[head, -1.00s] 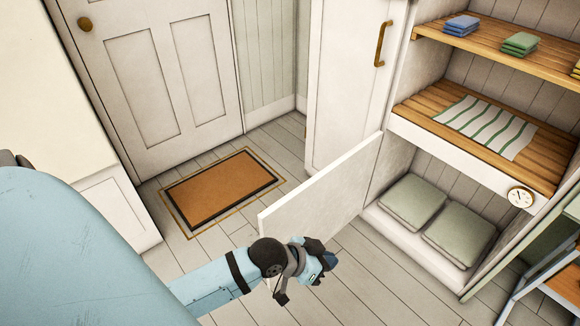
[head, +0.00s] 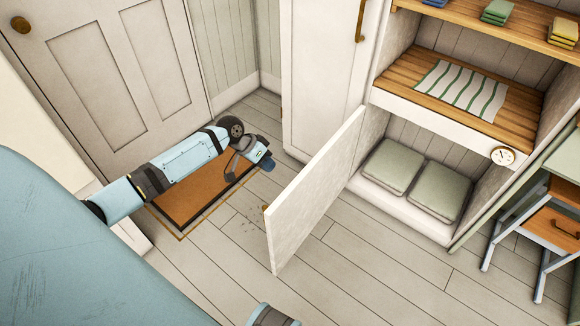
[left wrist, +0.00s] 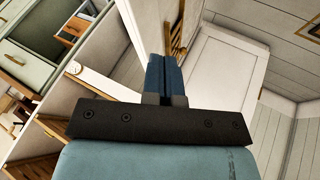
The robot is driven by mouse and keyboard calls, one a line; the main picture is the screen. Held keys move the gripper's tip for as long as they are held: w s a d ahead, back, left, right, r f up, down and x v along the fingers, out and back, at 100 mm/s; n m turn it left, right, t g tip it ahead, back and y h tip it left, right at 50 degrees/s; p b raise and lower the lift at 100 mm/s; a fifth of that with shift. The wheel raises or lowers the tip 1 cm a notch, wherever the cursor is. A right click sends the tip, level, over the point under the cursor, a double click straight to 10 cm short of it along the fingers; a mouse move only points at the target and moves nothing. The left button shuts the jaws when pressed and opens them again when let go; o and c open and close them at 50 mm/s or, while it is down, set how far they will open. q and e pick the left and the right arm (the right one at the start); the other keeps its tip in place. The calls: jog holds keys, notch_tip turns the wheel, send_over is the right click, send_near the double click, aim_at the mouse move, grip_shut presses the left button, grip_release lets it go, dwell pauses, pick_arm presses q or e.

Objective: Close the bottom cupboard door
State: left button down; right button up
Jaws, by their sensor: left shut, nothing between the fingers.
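The bottom cupboard door (head: 312,190) is a white panel in the head view, standing open and jutting out from the lower shelf bay. A bit of brass shows at its left edge, perhaps its handle. The open bay holds two grey-green cushions (head: 393,163). My left gripper (head: 266,163) is to the left of the door, on its outer side, apart from it and over the doormat's right end. Its blue fingers (left wrist: 164,75) are shut and empty in the left wrist view. My right gripper is not seen.
An orange doormat (head: 185,207) lies on the plank floor by a panelled room door (head: 95,75). A tall cupboard (head: 322,75) stands behind the open door. A stool-like frame with a drawer (head: 550,228) is at the right. Floor in front of the bay is clear.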

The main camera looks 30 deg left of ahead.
pick_arm(q)
jog(key=w+a+r, duration=0.2)
jog(key=w+a, duration=0.1)
jog(key=a, duration=0.1)
jog(key=w+d+f+n+b, duration=0.1)
jog(key=w+d+f+b, duration=0.2)
jog(key=d+f, duration=0.5)
jog(key=shift+w+d+t, duration=0.3)
jog(key=shift+w+d, duration=0.05)
jog(key=shift+d, duration=0.05)
